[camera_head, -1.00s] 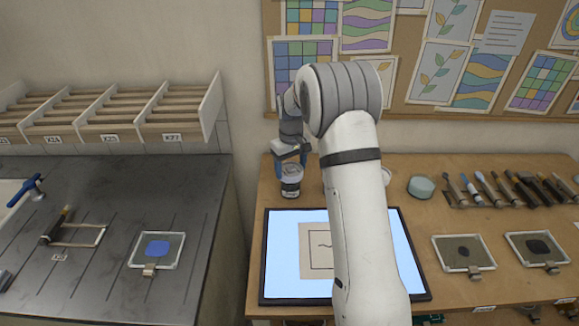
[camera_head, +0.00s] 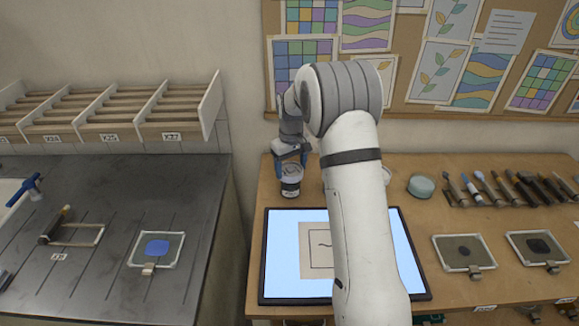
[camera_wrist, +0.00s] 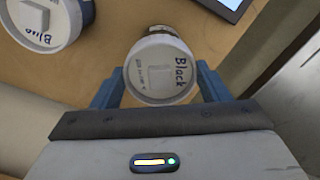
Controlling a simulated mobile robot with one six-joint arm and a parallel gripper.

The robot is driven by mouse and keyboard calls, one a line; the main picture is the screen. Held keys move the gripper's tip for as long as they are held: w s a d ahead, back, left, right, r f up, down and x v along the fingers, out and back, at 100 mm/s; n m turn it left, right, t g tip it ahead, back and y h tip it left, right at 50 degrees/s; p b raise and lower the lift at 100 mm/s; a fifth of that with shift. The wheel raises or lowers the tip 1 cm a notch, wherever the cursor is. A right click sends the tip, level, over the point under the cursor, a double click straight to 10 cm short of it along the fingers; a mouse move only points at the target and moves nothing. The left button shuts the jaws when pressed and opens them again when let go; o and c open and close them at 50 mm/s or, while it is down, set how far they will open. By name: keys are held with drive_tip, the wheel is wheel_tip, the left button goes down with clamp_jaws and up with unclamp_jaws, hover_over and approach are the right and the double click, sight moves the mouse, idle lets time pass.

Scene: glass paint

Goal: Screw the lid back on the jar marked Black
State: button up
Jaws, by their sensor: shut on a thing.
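The jar marked Black (camera_head: 290,188) stands upright at the back left of the wooden table, with a dark band around its body. Its white lid (camera_wrist: 160,70), lettered "Black", sits on top of it in the wrist view and hides most of the jar. I cannot tell how tightly the lid is seated. My gripper (camera_head: 291,165) points down over the jar. Its blue fingers are on opposite sides of the lid, shut on it; they also show in the wrist view (camera_wrist: 160,88).
A jar with a white lid marked Blue (camera_wrist: 40,20) stands close by. My arm hides part of the table and the lit panel (camera_head: 283,250). A pale green round container (camera_head: 421,187) and several tools lie to the right. A dark counter (camera_head: 110,215) is at left.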

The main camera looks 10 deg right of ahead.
drive_tip(key=shift+f+b, duration=0.7)
drive_tip(key=shift+f, duration=0.15)
idle(1.4)
drive_tip(key=m, duration=0.4)
drive_tip(key=shift+m, duration=0.6)
drive_tip(key=m, duration=0.3)
drive_tip(key=shift+a+f+m+b, duration=0.1)
drive_tip(key=shift+m+b, duration=0.2)
drive_tip(key=shift+m, duration=0.8)
drive_tip(key=m, duration=0.5)
